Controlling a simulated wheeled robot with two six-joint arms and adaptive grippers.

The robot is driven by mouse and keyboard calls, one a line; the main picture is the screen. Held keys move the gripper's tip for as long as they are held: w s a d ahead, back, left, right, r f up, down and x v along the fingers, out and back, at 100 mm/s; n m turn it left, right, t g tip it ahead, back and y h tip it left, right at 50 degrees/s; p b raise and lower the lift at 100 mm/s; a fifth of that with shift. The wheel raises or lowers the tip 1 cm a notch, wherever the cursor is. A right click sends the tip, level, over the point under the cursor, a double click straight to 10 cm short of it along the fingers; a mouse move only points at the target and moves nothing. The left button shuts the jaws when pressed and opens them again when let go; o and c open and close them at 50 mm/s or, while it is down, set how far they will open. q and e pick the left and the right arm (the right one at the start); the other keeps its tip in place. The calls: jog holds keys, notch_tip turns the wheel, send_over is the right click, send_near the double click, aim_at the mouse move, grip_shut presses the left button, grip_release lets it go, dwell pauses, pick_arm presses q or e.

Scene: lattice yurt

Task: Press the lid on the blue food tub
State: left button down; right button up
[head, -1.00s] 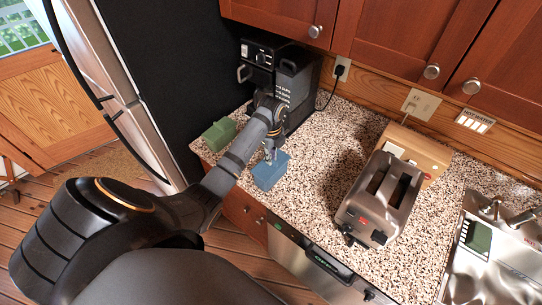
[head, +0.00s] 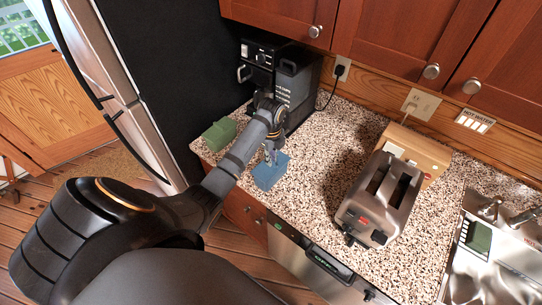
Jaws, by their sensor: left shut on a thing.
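The blue food tub (head: 268,178) stands on the speckled counter, near its front edge and left of the picture's middle. My left gripper (head: 270,157) reaches down over it from above and is shut at the tub's top. The thing between the fingers is too small to make out clearly; it appears to be the lid, and its edge cannot be told from the tub's top. My gripper and wrist hide part of the tub's back side. My right gripper is not in view.
A green box (head: 219,134) sits left of the tub. A black coffee machine (head: 297,95) stands behind my left wrist. A toaster (head: 381,200), a wooden box (head: 425,153) and a sink (head: 492,262) are to the right. The counter (head: 318,178) between tub and toaster is clear.

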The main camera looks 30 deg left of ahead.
pick_arm(q)
jog(key=shift+f, duration=0.15)
dwell(0.7)
jog(key=c, duration=0.8)
grip_release()
jog(key=shift+r, duration=3.55)
jog(key=shift+c, duration=0.2)
grip_shut()
